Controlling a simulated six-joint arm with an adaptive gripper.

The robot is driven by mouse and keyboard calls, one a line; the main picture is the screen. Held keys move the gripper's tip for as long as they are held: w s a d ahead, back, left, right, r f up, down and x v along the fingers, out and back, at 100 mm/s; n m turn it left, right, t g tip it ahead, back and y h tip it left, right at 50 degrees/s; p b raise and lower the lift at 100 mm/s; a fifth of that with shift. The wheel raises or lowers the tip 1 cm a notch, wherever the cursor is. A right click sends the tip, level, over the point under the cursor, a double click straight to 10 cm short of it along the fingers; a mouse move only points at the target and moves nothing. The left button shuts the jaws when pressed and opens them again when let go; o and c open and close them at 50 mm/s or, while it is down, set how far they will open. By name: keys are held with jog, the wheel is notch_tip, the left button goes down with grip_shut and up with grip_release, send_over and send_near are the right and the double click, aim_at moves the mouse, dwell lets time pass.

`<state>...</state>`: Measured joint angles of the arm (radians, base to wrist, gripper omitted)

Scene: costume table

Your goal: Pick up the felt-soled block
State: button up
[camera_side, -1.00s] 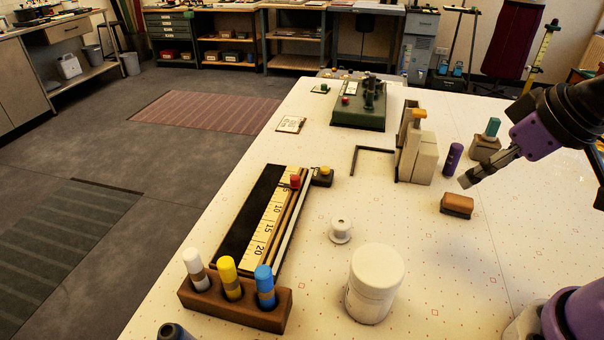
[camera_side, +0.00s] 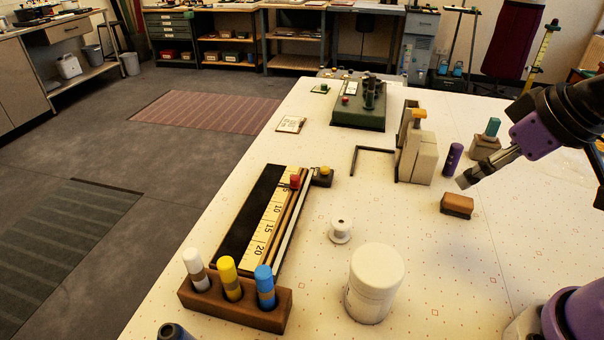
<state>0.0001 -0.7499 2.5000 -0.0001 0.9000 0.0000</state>
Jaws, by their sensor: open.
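The felt-soled block (camera_side: 457,204) is a small brown block with a darker lower layer. It lies on the right part of the pale table (camera_side: 420,270). My gripper (camera_side: 464,182) is above the block and apart from it, tilted down and to the left. It is open and empty; the gap between its fingers is hard to make out from this side.
A purple cylinder (camera_side: 452,158) and a small block holder with a teal peg (camera_side: 487,144) stand just behind my gripper. A beige stepped block (camera_side: 416,157) is to the left. A white spool (camera_side: 340,230) and a white round canister (camera_side: 374,283) stand nearer the front.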

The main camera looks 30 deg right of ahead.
jog(key=n+g, duration=0.6)
jog(key=n, duration=0.1)
send_over(460, 199)
notch_tip(460, 199, down, 11)
jog(key=shift+s+f, duration=0.1)
jog(key=shift+f, duration=2.85)
jog(key=c, duration=1.2)
